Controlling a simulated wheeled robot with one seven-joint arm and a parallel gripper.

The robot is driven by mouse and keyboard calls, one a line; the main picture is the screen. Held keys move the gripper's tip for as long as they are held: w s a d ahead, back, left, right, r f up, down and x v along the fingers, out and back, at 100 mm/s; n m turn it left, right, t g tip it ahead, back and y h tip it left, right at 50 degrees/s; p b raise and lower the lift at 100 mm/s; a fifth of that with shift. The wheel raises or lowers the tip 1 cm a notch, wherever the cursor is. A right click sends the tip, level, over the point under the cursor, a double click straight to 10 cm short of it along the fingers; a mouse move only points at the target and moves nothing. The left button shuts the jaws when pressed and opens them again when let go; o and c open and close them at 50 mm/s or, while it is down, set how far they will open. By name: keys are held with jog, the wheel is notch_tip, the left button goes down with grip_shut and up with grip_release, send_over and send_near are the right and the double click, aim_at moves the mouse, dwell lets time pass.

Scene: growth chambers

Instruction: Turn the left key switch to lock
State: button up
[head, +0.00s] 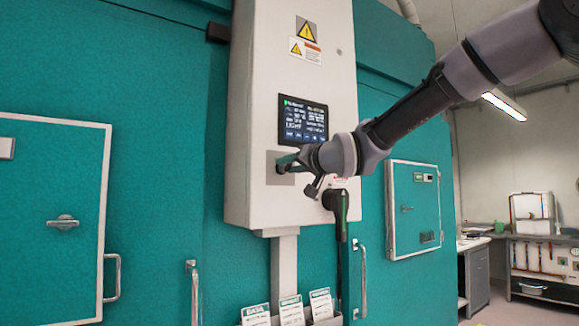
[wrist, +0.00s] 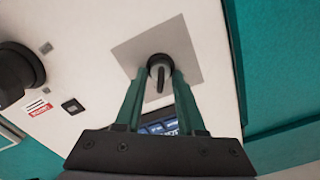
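The left key switch (wrist: 159,72) is a dark round collar with a narrow grey key bar, set in a square grey plate (wrist: 185,50) on the white control cabinet. In the wrist view the bar stands roughly upright in the picture. My gripper (wrist: 160,82) has its two green fingers on either side of the switch, tips close to the collar. A gap shows between each finger and the bar, so it looks open around the key. In the head view the plate (head: 272,180) shows beside my gripper (head: 287,163), which hides the key.
The white cabinet (head: 255,100) carries a display screen (head: 303,119) just above my gripper. A large black knob (wrist: 18,70) and a small black button (wrist: 73,106) lie left in the wrist view. Leaflets (head: 291,310) stand below. Teal chamber doors (head: 50,180) flank the cabinet.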

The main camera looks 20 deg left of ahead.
grip_shut()
jog(key=n, duration=0.5)
jog(key=shift+s+a+n, duration=0.1)
jog(key=shift+n, duration=0.3)
jog(key=n, duration=0.6)
jog(key=shift+s+a, duration=0.1)
jog(key=shift+s, duration=0.1)
dwell(0.3)
grip_release()
